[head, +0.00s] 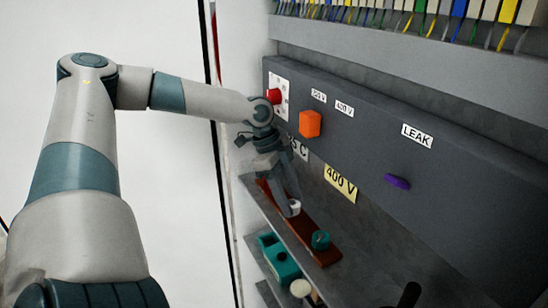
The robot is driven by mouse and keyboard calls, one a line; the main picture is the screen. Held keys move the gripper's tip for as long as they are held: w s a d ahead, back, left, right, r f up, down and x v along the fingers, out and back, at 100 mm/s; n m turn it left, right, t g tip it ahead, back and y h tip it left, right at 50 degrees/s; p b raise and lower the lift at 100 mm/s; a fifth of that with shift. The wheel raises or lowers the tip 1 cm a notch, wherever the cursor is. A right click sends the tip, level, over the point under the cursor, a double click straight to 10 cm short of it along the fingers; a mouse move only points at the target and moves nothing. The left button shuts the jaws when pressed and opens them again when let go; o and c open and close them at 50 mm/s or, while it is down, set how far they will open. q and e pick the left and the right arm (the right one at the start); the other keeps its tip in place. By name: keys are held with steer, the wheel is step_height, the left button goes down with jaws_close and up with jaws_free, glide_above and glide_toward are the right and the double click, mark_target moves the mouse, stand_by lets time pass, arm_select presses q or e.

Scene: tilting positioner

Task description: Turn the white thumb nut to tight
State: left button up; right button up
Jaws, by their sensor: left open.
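The white thumb nut (295,207) sits on a red-brown bar (322,255) on the shelf below the grey panel. Only a small part of it shows, at the tips of my left gripper's fingers. My left gripper (290,208) points down at the nut with its fingers apart. They are beside the nut; I cannot tell whether they touch it. Marks for tight or loose cannot be made out. My right gripper does not show.
A teal knob (320,240) stands on the same bar, close to the nut. The panel above carries a red knob (273,96), an orange block (310,123) and a purple handle (397,181). A teal block (279,259) lies on a lower shelf.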

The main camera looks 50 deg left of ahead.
arm_select(q)
steer(key=b+v, duration=0.4)
steer(key=v, duration=1.2)
steer(key=shift+a+r+b, duration=0.25)
steer(key=shift+r+b, duration=0.05)
steer(key=shift+b, duration=0.05)
steer(key=shift+s+f, duration=0.1)
